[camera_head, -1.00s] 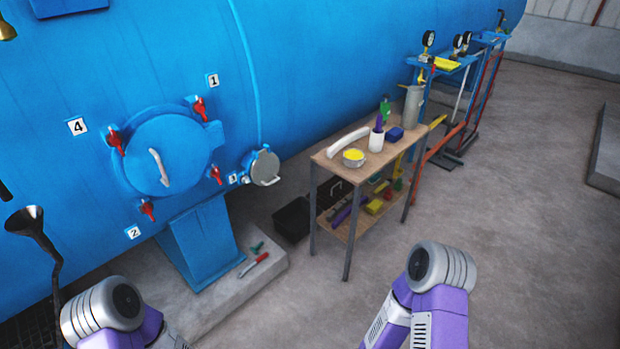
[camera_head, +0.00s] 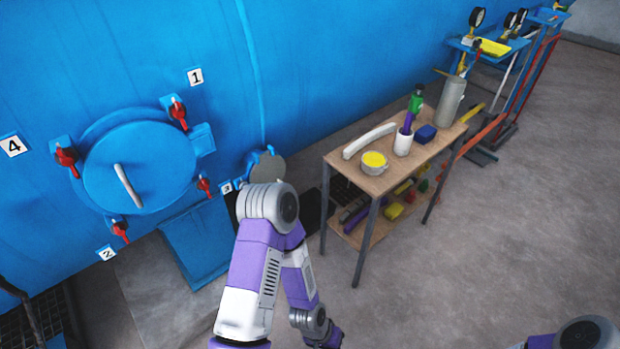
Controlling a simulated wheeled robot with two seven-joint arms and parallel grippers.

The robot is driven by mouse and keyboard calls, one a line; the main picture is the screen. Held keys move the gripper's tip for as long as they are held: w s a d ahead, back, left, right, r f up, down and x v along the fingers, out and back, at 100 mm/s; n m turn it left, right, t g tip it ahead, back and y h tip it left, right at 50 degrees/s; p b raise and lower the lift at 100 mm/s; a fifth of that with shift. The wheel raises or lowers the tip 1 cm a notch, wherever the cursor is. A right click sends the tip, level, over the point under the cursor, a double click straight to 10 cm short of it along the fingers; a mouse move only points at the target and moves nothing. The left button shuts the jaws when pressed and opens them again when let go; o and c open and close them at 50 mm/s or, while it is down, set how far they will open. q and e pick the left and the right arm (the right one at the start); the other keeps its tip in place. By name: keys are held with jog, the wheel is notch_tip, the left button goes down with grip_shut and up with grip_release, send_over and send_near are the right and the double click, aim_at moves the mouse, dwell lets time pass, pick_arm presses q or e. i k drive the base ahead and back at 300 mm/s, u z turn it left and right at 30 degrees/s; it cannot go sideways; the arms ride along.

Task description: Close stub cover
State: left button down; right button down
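The stub cover (camera_head: 270,167) is a small round grey disc with blue parts at its left and top. It sits low on the blue vessel, right of the large hatch and near label 3. My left arm's elbow covers its lower part and much of the stub, so I cannot tell how far the cover stands open. My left arm rises from the bottom middle, bends in front of the stub and runs down to the lower edge.
The large round hatch (camera_head: 140,165) has a white handle and red clamps. A wooden-topped table (camera_head: 378,184) with a yellow-filled bowl, cup and bottle stands right of my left arm. Gauge stands (camera_head: 488,48) are at the back right. The floor (camera_head: 480,250) at right is clear.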

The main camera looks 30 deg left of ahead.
aim_at(270, 169)
jog(key=u, duration=0.45)
jog(key=i, duration=0.9)
jog(key=u, duration=0.75)
